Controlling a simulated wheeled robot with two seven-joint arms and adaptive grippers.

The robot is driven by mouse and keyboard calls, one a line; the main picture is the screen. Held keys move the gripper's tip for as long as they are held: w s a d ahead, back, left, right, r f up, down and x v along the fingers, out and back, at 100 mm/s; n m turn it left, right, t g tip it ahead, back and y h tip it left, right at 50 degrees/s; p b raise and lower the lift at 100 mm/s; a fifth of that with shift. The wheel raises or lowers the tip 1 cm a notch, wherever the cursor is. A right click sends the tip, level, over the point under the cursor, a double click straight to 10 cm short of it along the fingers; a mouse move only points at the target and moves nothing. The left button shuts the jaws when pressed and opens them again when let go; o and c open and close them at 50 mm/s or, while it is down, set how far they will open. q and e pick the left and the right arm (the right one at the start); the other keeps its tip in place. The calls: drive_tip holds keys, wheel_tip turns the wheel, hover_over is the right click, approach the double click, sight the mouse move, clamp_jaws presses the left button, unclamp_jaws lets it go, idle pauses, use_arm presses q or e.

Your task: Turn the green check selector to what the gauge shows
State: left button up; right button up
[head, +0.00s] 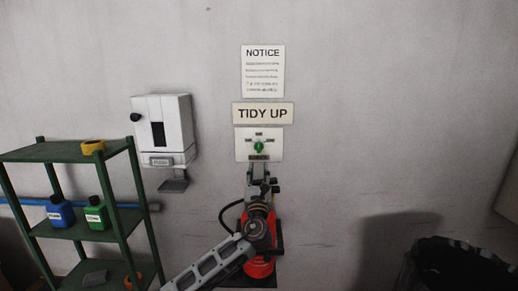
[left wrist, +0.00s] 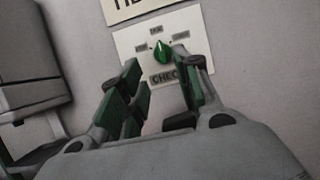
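The green check selector (head: 258,147) is a small knob on a white plate (head: 241,147) on the wall, below the TIDY UP sign. In the left wrist view the knob (left wrist: 161,51) stands roughly upright toward the top one of three small labels, too blurred to read surely. My left gripper (head: 259,170) is just below the plate in the head view. In the left wrist view its green-padded fingers (left wrist: 160,72) are apart and empty, with the knob beyond their tips. A red extinguisher (head: 259,268) stands behind my arm; I cannot make out a gauge. My right gripper is out of view.
A white dispenser box (head: 163,126) hangs left of the plate. A green shelf (head: 78,231) with bottles stands at the left. A dark bin (head: 459,268) is at the lower right. The wall right of the plate is clear.

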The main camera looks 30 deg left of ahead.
sight(259, 146)
use_arm(q)
drive_tip(key=shift+p+x, duration=1.55)
drive_tip(key=shift+x, duration=5.2)
clamp_jaws()
